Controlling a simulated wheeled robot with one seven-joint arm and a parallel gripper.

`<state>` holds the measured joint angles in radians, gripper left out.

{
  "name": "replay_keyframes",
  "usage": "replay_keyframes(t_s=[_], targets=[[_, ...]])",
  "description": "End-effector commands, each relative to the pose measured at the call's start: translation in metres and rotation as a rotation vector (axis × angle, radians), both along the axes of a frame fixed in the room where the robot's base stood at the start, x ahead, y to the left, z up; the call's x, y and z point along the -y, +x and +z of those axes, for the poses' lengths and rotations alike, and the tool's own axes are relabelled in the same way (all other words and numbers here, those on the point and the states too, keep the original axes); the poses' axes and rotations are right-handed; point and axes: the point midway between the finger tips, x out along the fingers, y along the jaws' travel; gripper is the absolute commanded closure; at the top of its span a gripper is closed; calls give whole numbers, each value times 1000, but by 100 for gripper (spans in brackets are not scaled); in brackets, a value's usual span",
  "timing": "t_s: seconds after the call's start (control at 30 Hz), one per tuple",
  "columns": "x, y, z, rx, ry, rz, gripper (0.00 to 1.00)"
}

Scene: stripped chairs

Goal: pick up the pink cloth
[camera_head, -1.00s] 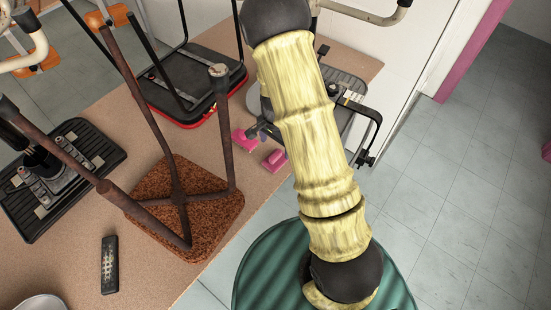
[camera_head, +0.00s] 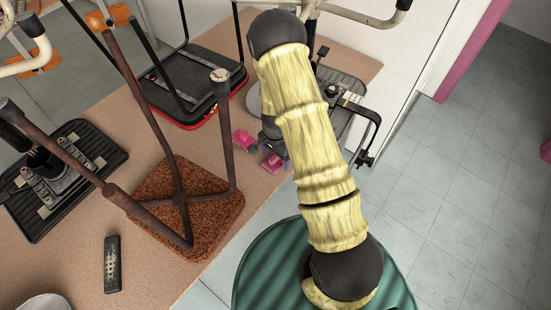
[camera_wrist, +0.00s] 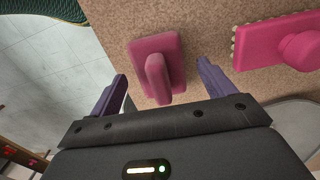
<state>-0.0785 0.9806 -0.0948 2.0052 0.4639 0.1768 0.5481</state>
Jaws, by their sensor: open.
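A pink thing (camera_wrist: 157,70), a flat rounded pad with a raised ridge, lies on the brown tabletop in the wrist view. It looks stiff, and I cannot tell whether it is cloth. It also shows near the table edge in the head view (camera_head: 272,164), partly covered by my gripper. My gripper (camera_wrist: 161,72) is open, with one purple finger on each side of the pad. I see no clear contact; the height gap is hard to judge. A second pink thing (camera_wrist: 280,42), with pale bristles and a knob, lies to the right and also shows in the head view (camera_head: 243,140).
An upturned stool with a brown seat (camera_head: 190,205) and rusty legs stands left of the pink things. A black clamp-like frame (camera_head: 370,125) is at the table's right edge. A remote (camera_head: 112,264) lies at front left. Tiled floor is open at right.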

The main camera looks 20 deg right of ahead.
Motion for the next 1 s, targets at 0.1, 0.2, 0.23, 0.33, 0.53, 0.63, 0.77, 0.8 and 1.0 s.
replay_keyframes(t_s=[0.1, 0.2, 0.23, 0.33, 0.53, 0.63, 0.77, 0.8, 1.0], targets=[[0, 0, -6, 0, 0, -1, 18], [0, 0, -7, 1, 1, -1, 18], [0, 0, -7, 1, 1, -1, 18], [0, 0, -7, 1, 1, -1, 18], [0, 0, -6, 1, 1, 0, 18], [0, 0, -6, 1, 1, -1, 20], [0, 0, -6, 1, 1, -1, 46], [0, 0, -6, 1, 1, 0, 54], [0, 0, -6, 1, 1, 0, 67]])
